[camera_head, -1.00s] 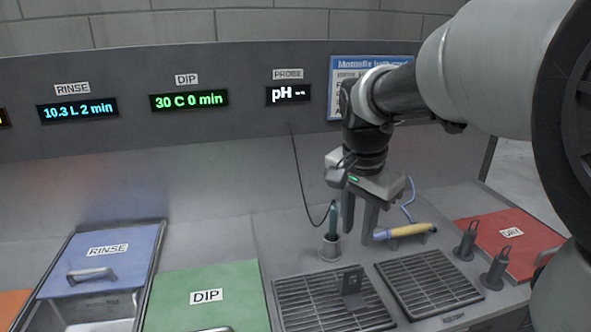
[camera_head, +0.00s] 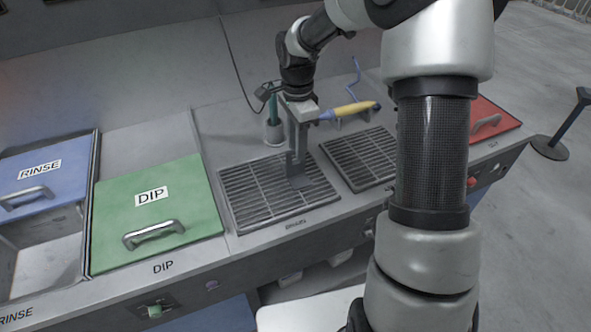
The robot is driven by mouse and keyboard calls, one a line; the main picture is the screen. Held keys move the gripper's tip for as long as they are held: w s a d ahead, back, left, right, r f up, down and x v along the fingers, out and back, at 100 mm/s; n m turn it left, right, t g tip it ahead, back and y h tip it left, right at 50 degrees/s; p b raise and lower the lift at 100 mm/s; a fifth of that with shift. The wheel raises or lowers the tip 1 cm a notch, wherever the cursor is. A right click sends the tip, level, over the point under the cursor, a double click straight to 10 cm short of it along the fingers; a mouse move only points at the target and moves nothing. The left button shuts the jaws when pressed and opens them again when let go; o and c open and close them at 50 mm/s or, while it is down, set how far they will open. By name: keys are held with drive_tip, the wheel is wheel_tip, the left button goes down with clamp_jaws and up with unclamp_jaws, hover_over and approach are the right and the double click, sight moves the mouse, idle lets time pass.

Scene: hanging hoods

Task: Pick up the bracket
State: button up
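The bracket (camera_head: 296,172) is a dark grey piece with an upright plate, standing on the left slatted grate (camera_head: 236,186). My gripper (camera_head: 298,152) points straight down, with its fingertips at the top of the bracket's upright plate. The fingers overlap the plate in this view and hide part of it. Whether they are closed on it or only around it cannot be told. The bracket appears still down on the grate.
A second grate (camera_head: 362,160) lies to the right. Behind are a probe in a grey cup (camera_head: 273,132) and a yellow-handled tool (camera_head: 352,108) with a blue hose. Green DIP (camera_head: 185,205), blue RINSE (camera_head: 62,180) and red (camera_head: 492,118) lids flank the grates.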

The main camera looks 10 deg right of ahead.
sight(296, 164)
drive_tip(key=shift+w+a+f, duration=0.1)
drive_tip(key=shift+f, duration=1.55)
drive_tip(key=shift+w+f, duration=0.1)
drive_tip(key=shift+f, duration=1.55)
clamp_jaws()
